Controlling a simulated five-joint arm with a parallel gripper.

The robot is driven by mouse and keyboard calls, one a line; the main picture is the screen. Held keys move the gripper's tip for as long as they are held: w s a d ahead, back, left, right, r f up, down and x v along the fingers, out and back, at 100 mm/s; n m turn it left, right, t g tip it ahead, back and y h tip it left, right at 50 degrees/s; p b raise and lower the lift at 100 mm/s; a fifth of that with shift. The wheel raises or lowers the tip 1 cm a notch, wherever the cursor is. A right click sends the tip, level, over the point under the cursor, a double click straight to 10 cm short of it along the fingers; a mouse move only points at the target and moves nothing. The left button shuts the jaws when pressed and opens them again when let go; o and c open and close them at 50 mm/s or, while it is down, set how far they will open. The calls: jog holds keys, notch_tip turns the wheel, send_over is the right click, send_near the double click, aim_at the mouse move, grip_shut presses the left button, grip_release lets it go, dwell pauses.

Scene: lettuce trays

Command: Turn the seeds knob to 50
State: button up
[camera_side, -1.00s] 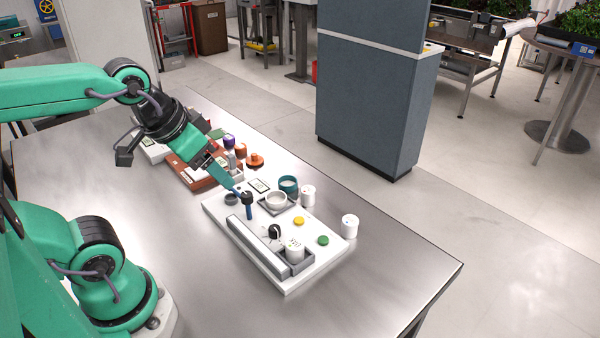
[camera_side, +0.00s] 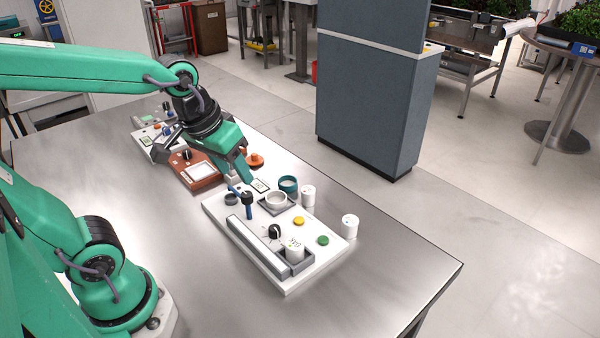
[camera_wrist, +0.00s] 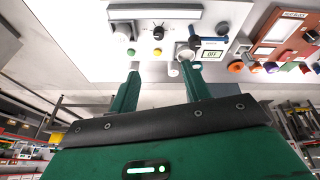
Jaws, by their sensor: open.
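A white control panel (camera_side: 222,212) lies on the metal table. A black knob (camera_side: 274,231) with a white pointer stands on it; the same knob (camera_wrist: 158,33) shows at the top of the wrist view, ringed by tiny marks. I cannot read its label or setting. A darker knob (camera_side: 187,154) sits on the brown panel (camera_side: 205,183) behind; I cannot tell which is labelled seeds. My gripper (camera_side: 239,180) is above the far left end of the white panel. In the wrist view my gripper (camera_wrist: 161,68) is open, with nothing between its fingers.
Beside the black knob are a grey trough with a white cylinder (camera_side: 294,249), a yellow button (camera_side: 299,220) and a green button (camera_side: 323,240). White cups (camera_side: 350,227) stand at the right. The front table is clear.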

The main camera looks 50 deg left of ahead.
aim_at(274, 227)
jog(key=w+f+n+g, duration=0.1)
jog(key=w+f+n, duration=0.1)
jog(key=f, duration=0.1)
jog(key=w+f+n+g, duration=0.1)
jog(key=w+f+n, duration=0.1)
jog(key=w+f, duration=0.1)
jog(key=w+f+n+g, duration=0.1)
jog(key=w+f+n, duration=0.1)
jog(key=f, duration=0.3)
jog(key=shift+w+d+g, duration=0.2)
jog(key=shift+w+g, duration=0.2)
jog(key=shift+w, duration=0.1)
jog(key=shift+w+f, duration=0.2)
jog(key=shift+f, duration=0.2)
jog(key=shift+f, duration=3.85)
jog(key=c, duration=1)
